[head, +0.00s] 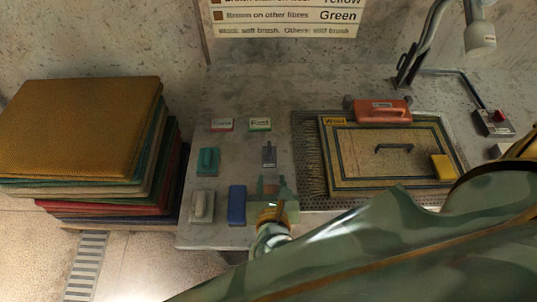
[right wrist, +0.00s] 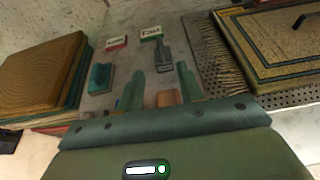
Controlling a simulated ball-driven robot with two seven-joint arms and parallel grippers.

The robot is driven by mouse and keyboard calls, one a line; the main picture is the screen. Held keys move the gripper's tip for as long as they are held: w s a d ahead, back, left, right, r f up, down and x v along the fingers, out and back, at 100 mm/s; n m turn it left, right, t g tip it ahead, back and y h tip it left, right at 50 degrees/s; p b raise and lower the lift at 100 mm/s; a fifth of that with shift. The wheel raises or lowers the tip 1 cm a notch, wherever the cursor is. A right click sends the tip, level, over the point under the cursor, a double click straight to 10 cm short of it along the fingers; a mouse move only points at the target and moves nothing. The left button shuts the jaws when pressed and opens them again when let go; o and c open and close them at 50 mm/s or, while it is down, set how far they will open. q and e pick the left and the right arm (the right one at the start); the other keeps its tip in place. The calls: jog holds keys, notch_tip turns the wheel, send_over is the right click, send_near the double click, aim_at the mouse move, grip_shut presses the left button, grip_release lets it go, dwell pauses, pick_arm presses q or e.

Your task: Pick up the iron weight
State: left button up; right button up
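A small dark-grey metallic piece with a black stem (head: 269,154) lies on the grey bench, below the green-edged "Fast" card; it also shows in the right wrist view (right wrist: 163,52). A black handle-shaped bar (head: 394,147) lies on the framed rug. I cannot tell for sure which of these is the iron weight. My right gripper (head: 272,188) is open at the bench's front, on the near side of the grey piece. In the right wrist view its fingers (right wrist: 160,88) are apart. A brownish block (right wrist: 166,98) shows between them, partly hidden. My left gripper is out of view.
A teal brush (head: 208,161), a beige brush (head: 202,206) and a blue block (head: 237,205) stand left of my right gripper. The red scrubber (head: 383,110) and a yellow sponge (head: 442,167) are on the right. Stacked rugs (head: 80,125) stand at the left.

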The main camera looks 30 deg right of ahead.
send_near(269, 148)
jog(key=x, duration=0.5)
jog(key=shift+w+d+f, duration=0.1)
jog(key=shift+d+f, duration=0.05)
jog(key=shift+d, duration=0.1)
jog(key=x, duration=0.5)
jog(key=shift+w+f, duration=0.1)
jog(key=shift+w, duration=0.2)
jog(key=shift+s, duration=0.1)
jog(key=shift+a, duration=0.1)
grip_shut()
dwell(0.5)
